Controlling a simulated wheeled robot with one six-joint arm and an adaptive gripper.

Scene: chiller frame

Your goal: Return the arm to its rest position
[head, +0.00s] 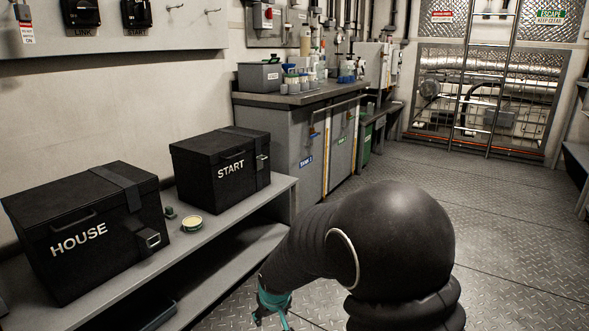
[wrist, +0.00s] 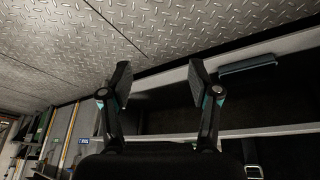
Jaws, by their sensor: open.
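My arm, in a dark cover, fills the lower right of the head view and bends down to the left. My gripper (head: 272,301) shows at the bottom edge of the head view, in front of the bench, partly cut off. In the wrist view my gripper (wrist: 160,82) has its two fingers wide apart with nothing between them. The metal floor and the bench's edge show beyond the fingers.
A grey bench (head: 225,213) on the left carries a HOUSE box (head: 85,225), a START box (head: 222,165) and a small round tin (head: 192,223). A cabinet (head: 290,135) stands behind. The chequered floor (head: 510,230) to the right is clear.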

